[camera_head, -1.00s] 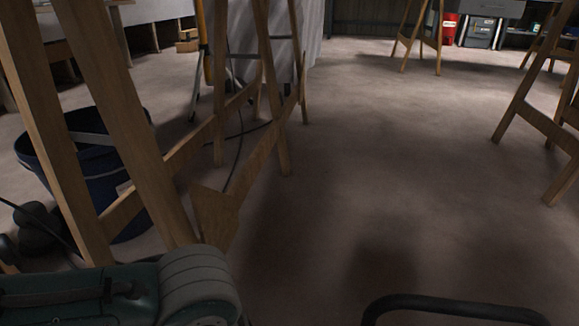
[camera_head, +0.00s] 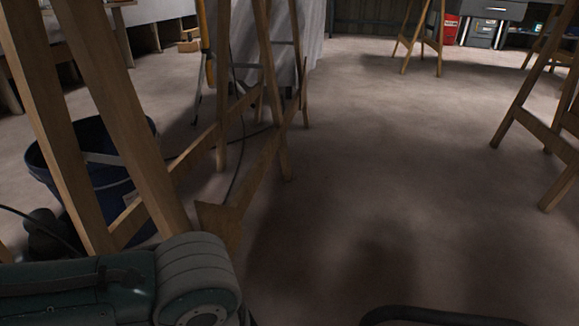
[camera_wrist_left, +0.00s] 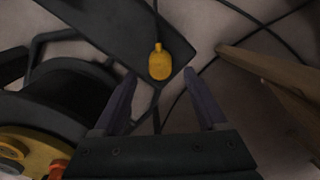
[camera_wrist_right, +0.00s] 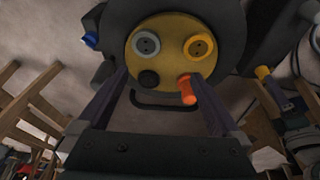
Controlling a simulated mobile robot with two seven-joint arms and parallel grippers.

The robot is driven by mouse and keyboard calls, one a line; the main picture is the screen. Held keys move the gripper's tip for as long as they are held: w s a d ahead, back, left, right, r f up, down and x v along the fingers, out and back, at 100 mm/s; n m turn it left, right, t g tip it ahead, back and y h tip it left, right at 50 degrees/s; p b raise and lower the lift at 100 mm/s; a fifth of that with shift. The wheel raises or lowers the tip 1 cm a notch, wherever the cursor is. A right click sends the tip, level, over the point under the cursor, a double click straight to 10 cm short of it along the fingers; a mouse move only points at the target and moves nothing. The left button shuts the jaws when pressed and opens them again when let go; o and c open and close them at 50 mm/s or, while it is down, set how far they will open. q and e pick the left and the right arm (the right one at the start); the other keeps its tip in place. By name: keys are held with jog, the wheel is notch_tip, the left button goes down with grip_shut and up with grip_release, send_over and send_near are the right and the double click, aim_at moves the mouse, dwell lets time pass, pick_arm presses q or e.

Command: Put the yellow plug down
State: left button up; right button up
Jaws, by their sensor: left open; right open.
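The yellow plug (camera_wrist_left: 160,66) shows in the left wrist view over the corner of a dark flat panel (camera_wrist_left: 115,30), with a thin dark cable running by it. I cannot tell whether it touches the panel. My left gripper (camera_wrist_left: 160,82) is open, its fingertips just short of the plug and to either side of it. My right gripper (camera_wrist_right: 158,82) is open in front of a reel's yellow face (camera_wrist_right: 165,65), which has grey, yellow and black round sockets and an orange plug-like piece (camera_wrist_right: 187,90) near the right finger. Neither gripper shows in the head view.
Wooden trestle legs (camera_head: 130,130) stand close at the left, beside a dark blue bucket (camera_head: 110,180). Another trestle (camera_head: 530,115) stands at the right. Cables cross the floor at the left. The middle floor (camera_head: 400,170) is clear.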

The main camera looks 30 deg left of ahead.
pick_arm(q)
jog(key=s+d+r+n+t+h+p, duration=0.1)
jog(key=s+d+r+p, duration=0.1)
jog(key=r, duration=0.5)
jog(key=s+d+r+t+h+p, duration=0.1)
jog(key=d+r+p, duration=0.2)
jog(key=r, duration=0.4)
jog(key=s+a+r+n+t+y, duration=0.1)
jog(key=s+a+r+n, duration=0.2)
jog(key=a+r, duration=0.2)
jog(key=a, duration=0.3)
jog(key=shift+s+r+t+y, duration=0.2)
jog(key=shift+t+y, duration=0.1)
jog(key=shift+y, duration=0.1)
jog(key=shift+a+r, duration=0.1)
